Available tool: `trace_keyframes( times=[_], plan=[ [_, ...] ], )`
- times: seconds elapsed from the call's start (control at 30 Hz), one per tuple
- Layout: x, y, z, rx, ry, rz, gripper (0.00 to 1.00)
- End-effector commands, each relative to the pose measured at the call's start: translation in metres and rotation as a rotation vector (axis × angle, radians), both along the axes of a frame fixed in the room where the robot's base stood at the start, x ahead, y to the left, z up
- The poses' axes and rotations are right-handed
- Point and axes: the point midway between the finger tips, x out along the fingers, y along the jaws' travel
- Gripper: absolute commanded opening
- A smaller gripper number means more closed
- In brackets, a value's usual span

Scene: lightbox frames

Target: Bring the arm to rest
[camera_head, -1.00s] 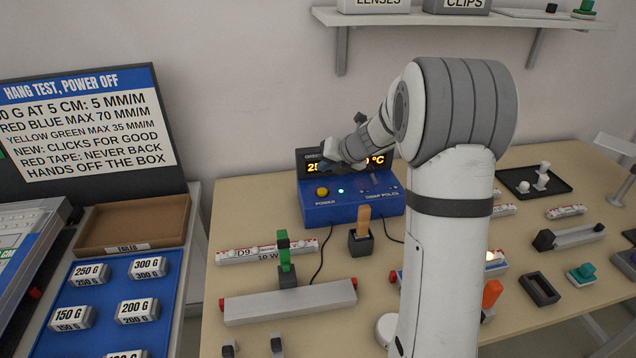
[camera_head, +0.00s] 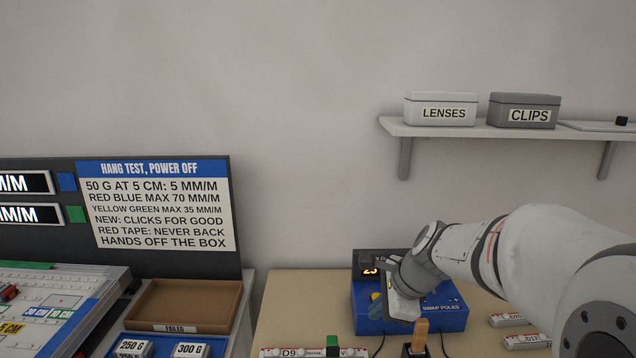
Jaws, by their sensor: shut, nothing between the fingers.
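My arm reaches in from the lower right, its large rounded joint at the right edge and its forearm pointing left. My gripper (camera_head: 398,306) hangs at its end, tilted down in front of the blue power box (camera_head: 440,318). It looks shut and empty.
An orange-tipped peg (camera_head: 421,331) stands just below my gripper. The tan table (camera_head: 290,300) has free room left of the box. The wall shelf (camera_head: 440,129) holds LENSES (camera_head: 440,110) and CLIPS (camera_head: 525,111) boxes. A brown FAILED tray (camera_head: 185,304) lies left.

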Motion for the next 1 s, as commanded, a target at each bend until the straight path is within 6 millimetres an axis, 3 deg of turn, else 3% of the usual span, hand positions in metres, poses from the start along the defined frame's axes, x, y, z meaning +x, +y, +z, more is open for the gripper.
trace_keyframes(
  times=[0.03, 0.2, 0.4, 0.6, 1.0],
  plan=[
    [-0.024, 0.001, 0.003, -0.089, -0.038, 0.152, 0.00],
    [-0.095, -0.006, 0.001, -0.388, -0.131, 0.698, 0.00],
    [-0.156, -0.022, -0.007, -0.648, -0.176, 1.222, 0.00],
    [-0.180, -0.032, -0.011, -0.749, -0.176, 1.459, 0.00],
    [-0.181, -0.033, -0.012, -0.757, -0.175, 1.479, 0.00]
  ],
)
